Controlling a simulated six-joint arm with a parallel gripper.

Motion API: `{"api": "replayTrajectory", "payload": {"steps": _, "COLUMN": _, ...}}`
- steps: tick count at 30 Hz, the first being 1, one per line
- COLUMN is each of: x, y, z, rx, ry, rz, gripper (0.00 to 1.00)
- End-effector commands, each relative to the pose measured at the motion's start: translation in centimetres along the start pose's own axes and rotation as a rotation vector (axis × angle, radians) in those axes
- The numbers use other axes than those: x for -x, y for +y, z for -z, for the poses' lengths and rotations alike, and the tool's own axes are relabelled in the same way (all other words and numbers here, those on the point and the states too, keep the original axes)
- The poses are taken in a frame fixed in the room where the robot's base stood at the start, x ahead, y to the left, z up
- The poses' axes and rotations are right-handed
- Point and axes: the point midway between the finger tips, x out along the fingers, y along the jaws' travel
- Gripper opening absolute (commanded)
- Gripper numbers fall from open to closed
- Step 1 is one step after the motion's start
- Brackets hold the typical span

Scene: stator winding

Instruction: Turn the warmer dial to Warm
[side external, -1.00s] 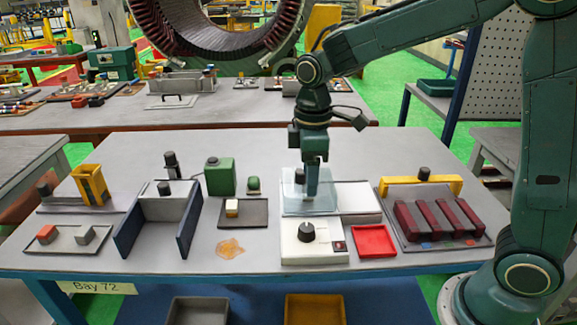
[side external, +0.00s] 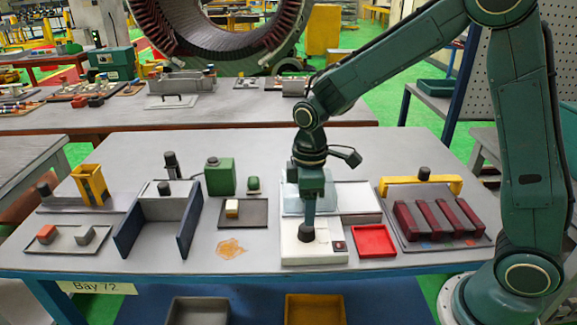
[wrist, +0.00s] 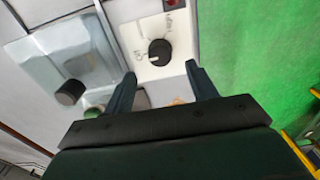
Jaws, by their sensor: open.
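The warmer's control box (side external: 332,255) is white and stands at the front of the bench. Its black dial (side external: 307,235) shows under my gripper in the side view. In the wrist view the dial (wrist: 160,52) sits just ahead of and between my fingers, with a pale pointer mark toward the Off-side lettering at its left; the other label is too small to read surely. My gripper (wrist: 165,82) is open and empty. In the side view my gripper (side external: 308,222) points down just above or around the dial; contact cannot be told.
A clear cover with a black knob (wrist: 70,92) lies beside the control box. A red tray (side external: 374,241) sits right of it. Dark red bars (side external: 440,220) fill a tray further right. An orange spill (side external: 230,248) marks the bench at left.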

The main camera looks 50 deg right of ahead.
Motion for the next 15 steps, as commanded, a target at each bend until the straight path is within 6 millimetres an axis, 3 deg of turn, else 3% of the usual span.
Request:
{"api": "replayTrajectory", "payload": {"steps": 6, "x": -3.4, "y": -0.1, "z": -0.1, "rx": 0.000, "ry": -0.003, "rz": 0.002, "gripper": 0.57}}
{"api": "replayTrajectory", "payload": {"steps": 15, "x": -5.9, "y": 0.0, "z": 0.0, "rx": 0.000, "ry": -0.001, "rz": 0.000, "gripper": 0.57}}
